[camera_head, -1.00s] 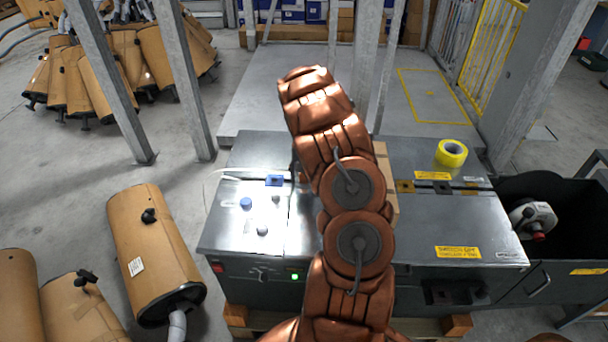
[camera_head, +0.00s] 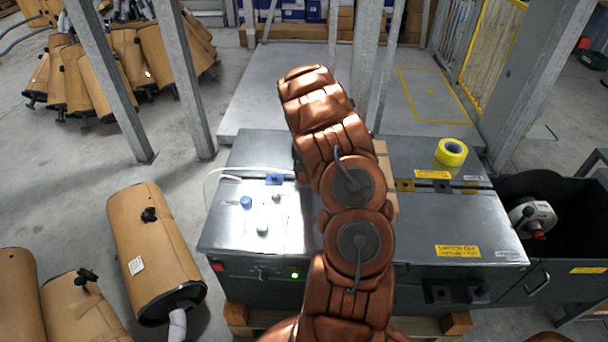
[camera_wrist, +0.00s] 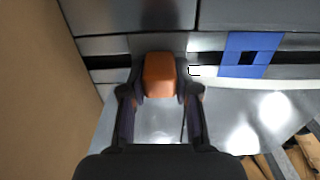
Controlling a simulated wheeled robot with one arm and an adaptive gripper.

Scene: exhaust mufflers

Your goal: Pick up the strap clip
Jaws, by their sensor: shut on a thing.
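In the wrist view, my gripper (camera_wrist: 160,85) has its two dark fingers closed on the sides of a small orange-brown block, which looks like the strap clip (camera_wrist: 160,74). The block is between the fingertips, just above or touching the grey metal machine top; I cannot tell which. A blue square plate with a dark hole (camera_wrist: 235,45) lies to its right. In the head view, my copper-coloured arm hides the gripper and the clip.
The metal machine (camera_head: 300,148) has the blue plate (camera_head: 275,179), a blue knob (camera_head: 246,202) and a thin white strap (camera_head: 226,177) on its left part. Yellow tape (camera_head: 451,152) sits at right. A brown box (camera_head: 391,205) stands beside my arm. Mufflers (camera_head: 152,245) lie at left.

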